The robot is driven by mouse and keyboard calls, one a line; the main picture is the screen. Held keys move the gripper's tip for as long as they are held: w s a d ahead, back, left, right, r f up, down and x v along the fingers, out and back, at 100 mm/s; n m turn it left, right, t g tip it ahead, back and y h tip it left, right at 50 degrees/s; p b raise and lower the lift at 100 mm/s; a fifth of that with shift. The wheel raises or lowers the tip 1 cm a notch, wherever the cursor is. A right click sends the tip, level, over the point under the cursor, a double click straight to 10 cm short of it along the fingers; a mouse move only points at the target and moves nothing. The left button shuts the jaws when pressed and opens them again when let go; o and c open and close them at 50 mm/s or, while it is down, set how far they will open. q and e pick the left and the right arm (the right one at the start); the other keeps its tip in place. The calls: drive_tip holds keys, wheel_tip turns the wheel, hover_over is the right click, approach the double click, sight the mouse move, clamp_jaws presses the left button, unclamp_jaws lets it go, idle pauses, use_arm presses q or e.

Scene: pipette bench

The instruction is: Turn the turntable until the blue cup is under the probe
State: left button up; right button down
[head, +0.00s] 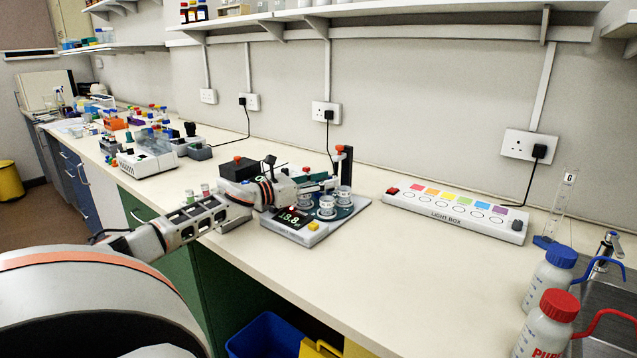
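The turntable (353,211) is a dark green-blue disc on a pale instrument base with a lit display (295,219) in the middle of the bench. Several small whitish cups stand on it, including a front cup (326,205) and a right cup (343,195). I cannot tell which cup is blue. A black post (346,165) with a red knob rises behind the turntable; the probe itself is too small to make out. My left gripper (312,187) reaches over the turntable's left side and hides part of it. Its fingers are too small to read. My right gripper is out of view.
A light box (455,216) with coloured squares lies to the right, with bare bench between. A black block (238,168) stands behind my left wrist. Two wash bottles (548,325) stand by the sink (608,300). Other instruments crowd the far left.

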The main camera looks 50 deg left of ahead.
sight(314, 205)
use_arm(q)
drive_tip(key=shift+s, duration=0.15)
drive_tip(key=shift+v, duration=5.9)
